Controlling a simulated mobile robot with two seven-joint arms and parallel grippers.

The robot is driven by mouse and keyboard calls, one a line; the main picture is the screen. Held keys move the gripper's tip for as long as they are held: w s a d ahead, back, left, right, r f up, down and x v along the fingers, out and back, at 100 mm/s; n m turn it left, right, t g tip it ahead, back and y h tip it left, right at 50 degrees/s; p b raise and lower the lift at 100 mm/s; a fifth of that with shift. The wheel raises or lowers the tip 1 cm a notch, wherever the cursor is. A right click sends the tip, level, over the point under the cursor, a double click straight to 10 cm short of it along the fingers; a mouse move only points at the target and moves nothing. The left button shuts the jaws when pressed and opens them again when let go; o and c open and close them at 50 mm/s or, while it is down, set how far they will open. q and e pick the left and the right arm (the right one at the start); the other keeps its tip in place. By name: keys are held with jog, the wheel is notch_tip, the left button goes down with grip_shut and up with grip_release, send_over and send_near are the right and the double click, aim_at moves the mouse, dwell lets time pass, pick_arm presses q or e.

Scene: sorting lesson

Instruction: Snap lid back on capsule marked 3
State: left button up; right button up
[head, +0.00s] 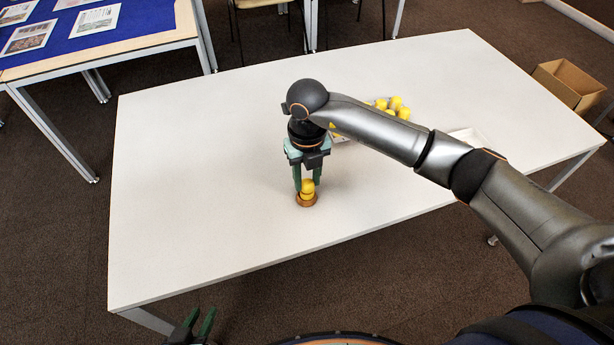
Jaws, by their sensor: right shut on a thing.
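A yellow capsule (306,196) stands upright in a small round brown holder (313,203) near the table's front edge. Its rounded yellow top (308,185) is between the fingers of my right gripper (307,181), which points straight down and is shut on it. The top sits at the lower part; whether it is fully seated cannot be told. No number mark is legible. My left gripper (199,325) is at the bottom edge, off the table, with its two green fingers apart and nothing between them.
Several yellow capsules (396,103) lie in a tray behind my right arm, which partly hides it. A second pale tray (470,134) shows beyond the forearm. The white table (190,190) is bare on the left. A cardboard box (568,82) stands on the floor at right.

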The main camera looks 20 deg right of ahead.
dwell(0.5)
jog(key=shift+f, duration=0.1)
jog(key=shift+f+b, duration=0.3)
jog(key=shift+f, duration=0.2)
dwell(0.7)
jog(key=o, duration=0.9)
